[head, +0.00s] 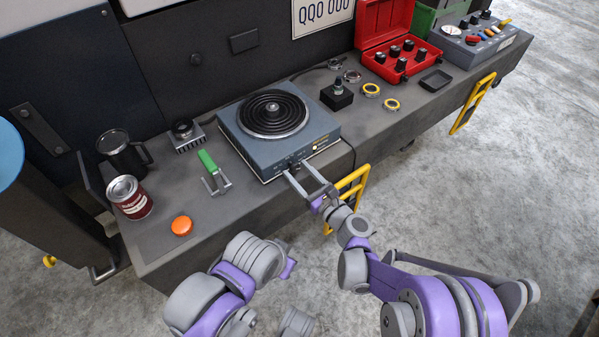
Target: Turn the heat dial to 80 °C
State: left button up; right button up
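A blue-grey hot plate (232,124) with a black coil burner (272,112) sits on the grey bench. Its heat dial (295,165) is a small dark knob on the front face, partly hidden by my fingers. The scale marks are too small to read, so I cannot tell its setting. My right gripper (297,170) reaches up from the lower right. Its two fingers are spread, with tips at the front face on either side of the dial; I cannot tell whether they touch it. My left arm is folded at the bottom, and its gripper fingers do not show.
A green-handled tool (207,160), an orange disc (181,225), a red can (130,198) and a black mug (120,153) stand left. A black block (337,97), rings (371,89) and a red case (383,23) lie right. A yellow handle (358,187) juts out near my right wrist.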

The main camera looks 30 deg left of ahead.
grip_shut()
